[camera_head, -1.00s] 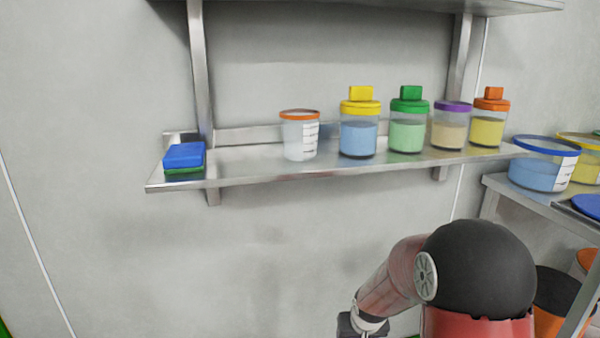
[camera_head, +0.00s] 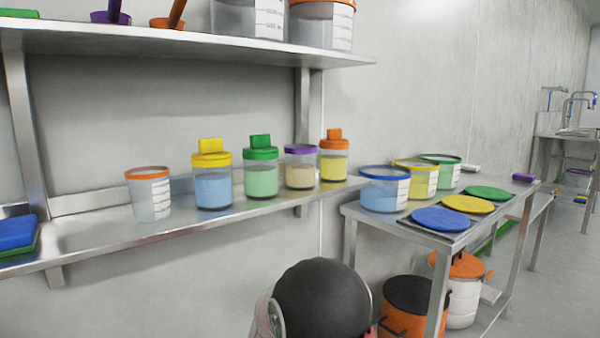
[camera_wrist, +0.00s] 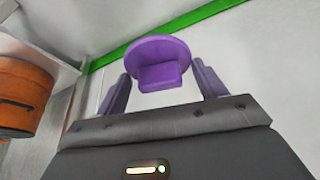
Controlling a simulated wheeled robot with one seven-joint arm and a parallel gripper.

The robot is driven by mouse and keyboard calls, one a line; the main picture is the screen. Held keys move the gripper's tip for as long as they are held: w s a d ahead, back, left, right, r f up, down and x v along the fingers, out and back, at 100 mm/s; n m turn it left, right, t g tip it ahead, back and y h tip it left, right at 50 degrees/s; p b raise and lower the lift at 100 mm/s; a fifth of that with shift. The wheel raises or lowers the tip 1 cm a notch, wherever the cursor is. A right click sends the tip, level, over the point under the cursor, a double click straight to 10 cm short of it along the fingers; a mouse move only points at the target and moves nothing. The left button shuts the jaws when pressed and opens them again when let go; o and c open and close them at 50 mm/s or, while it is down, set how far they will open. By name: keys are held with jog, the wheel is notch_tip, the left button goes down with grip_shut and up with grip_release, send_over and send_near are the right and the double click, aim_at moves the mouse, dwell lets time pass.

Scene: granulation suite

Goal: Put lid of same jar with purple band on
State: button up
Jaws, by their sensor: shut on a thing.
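The jar with the purple band (camera_head: 300,168) stands upright on the wall shelf, between the green-lidded jar and the orange-lidded jar. It holds a tan powder, and no handled lid sits on its top. In the wrist view my gripper (camera_wrist: 162,82) is shut on a purple lid (camera_wrist: 150,50), a round disc with a block handle between the two fingers. The lid is away from the jar, low near the wall and floor. My gripper and the lid are out of the head view.
A yellow-lidded jar (camera_head: 212,177), a green-lidded jar (camera_head: 261,170) and an orange-lidded jar (camera_head: 333,158) share the shelf (camera_head: 110,232) with an open orange-rimmed beaker (camera_head: 149,194). An upper shelf (camera_head: 190,46) hangs above. A steel table (camera_head: 400,226) with tubs stands right.

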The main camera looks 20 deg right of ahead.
jog(key=s+f, duration=0.4)
jog(key=f, duration=0.1)
jog(key=shift+s+f, duration=0.3)
